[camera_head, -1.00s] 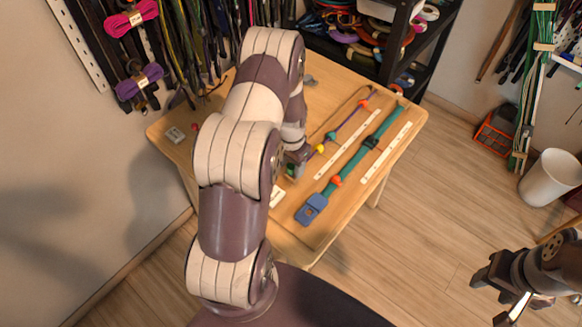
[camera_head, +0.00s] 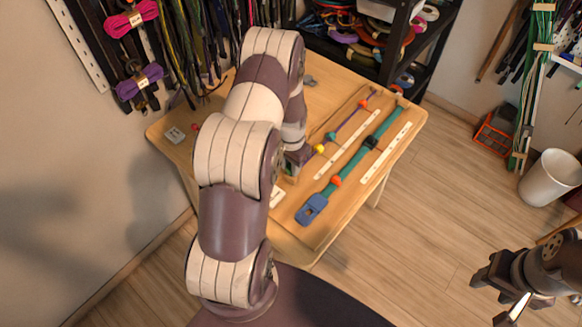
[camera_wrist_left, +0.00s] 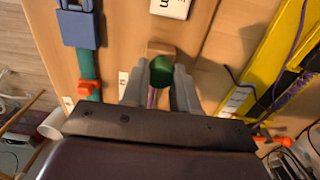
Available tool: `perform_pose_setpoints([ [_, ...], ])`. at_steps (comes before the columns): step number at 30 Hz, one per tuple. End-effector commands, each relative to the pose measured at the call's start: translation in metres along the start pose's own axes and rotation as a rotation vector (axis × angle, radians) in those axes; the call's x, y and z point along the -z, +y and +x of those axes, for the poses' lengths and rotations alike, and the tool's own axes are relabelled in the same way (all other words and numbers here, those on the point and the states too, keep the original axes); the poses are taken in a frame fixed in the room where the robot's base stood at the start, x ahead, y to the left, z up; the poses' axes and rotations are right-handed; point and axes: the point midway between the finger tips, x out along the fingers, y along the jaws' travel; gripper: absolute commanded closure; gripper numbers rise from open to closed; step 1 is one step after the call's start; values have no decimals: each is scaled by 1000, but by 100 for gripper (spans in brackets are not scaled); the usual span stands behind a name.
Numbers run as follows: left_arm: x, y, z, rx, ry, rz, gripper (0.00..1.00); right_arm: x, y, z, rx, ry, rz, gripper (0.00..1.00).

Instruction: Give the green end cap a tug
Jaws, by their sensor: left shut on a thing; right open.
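The green end cap (camera_wrist_left: 160,70) shows between the fingers of my left gripper (camera_wrist_left: 158,80) in the left wrist view. The gripper is shut on it. A purple cord (camera_wrist_left: 152,97) runs from the cap back between the fingers. In the head view my left gripper (camera_head: 293,165) is low over the near left part of the table, mostly hidden by my arm. The purple cord (camera_head: 347,124) also shows there, with a yellow piece (camera_head: 319,148) and a red piece (camera_head: 363,103) along it. My right gripper (camera_head: 490,283) is open and empty, away from the table at the lower right.
A teal strap (camera_head: 353,160) with a blue end piece (camera_head: 311,210) lies on the wooden table (camera_head: 290,235), beside white strips (camera_head: 386,152). A dark shelf (camera_head: 400,45) stands behind. A white bin (camera_head: 551,176) stands on the floor at right.

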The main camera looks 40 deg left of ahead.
Motion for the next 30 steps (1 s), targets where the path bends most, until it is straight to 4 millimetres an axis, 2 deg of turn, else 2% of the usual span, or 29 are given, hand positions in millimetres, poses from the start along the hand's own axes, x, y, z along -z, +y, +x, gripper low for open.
perform_pose_setpoints([
  [7, 0, 0, 3, 1, 1, 0, 88, 0, 0, 1, 0, 0, 0, 51],
  [8, 0, 0, 3, 1, 1, 0, 62, 0, 0, 1, 0, 0, 0, 51],
  [9, 0, 0, 3, 1, 1, 0, 49, 0, 0, 1, 0, 0, 0, 51],
  [10, 0, 0, 3, 0, 1, 0, 42, 0, 0, 1, 0, 0, 0, 51],
  [16, 0, 0, 3, 0, 1, 0, 42, 0, 0, 1, 0, 0, 0, 51],
  [17, 0, 0, 3, 1, 1, 0, 35, 0, 0, 1, 0, 0, 0, 51],
  [18, 0, 0, 2, 0, 1, 0, 25, 0, 0, 1, 0, 0, 0, 51],
  [26, 0, 0, 2, 0, 1, 0, 25, 0, 0, 1, 0, 0, 0, 51],
  [30, 0, 0, -5, 1, 1, 0, 25, 1, 0, -6, 0, 0, 0, 51],
])
